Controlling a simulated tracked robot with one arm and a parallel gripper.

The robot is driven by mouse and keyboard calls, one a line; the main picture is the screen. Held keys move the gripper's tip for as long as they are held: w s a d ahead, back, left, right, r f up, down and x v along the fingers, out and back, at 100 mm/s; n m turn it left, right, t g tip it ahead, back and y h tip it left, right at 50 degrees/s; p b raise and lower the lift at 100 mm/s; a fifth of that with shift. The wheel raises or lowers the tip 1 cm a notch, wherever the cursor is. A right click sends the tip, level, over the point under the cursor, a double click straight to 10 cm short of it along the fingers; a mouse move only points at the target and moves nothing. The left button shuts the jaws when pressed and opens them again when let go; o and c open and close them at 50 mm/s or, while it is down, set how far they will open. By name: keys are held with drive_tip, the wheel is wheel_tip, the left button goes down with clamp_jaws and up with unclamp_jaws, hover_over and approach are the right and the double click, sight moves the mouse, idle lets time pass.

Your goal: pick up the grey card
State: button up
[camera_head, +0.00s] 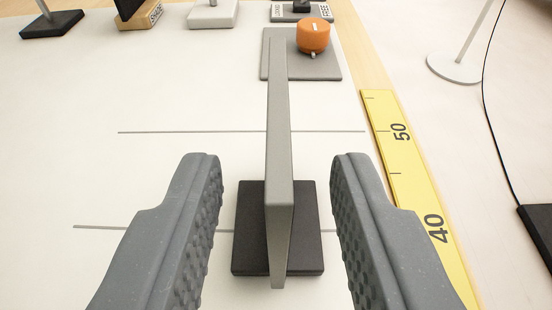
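The grey card (279,150) stands upright, seen nearly edge-on, rising from a black base block (308,240) on the white surface. My gripper (276,165) is open, with one grey ridged finger on each side of the card and base. There is a visible gap between each finger and the card. Nothing is held. In the picture the upper part of the card overlaps a grey square plate behind it.
The grey plate (325,70) bears an orange round object (313,36). Several small stands, among them a wooden block (140,18), line the far edge. A yellow ruler (408,170) lies on the right. A white stand (455,68) and black cable (484,100) are farther right.

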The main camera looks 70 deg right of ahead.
sight(275, 126)
drive_tip(key=shift+b+x, duration=0.55)
drive_tip(key=shift+x, duration=2.2)
drive_tip(key=shift+w+r, duration=0.1)
clamp_jaws()
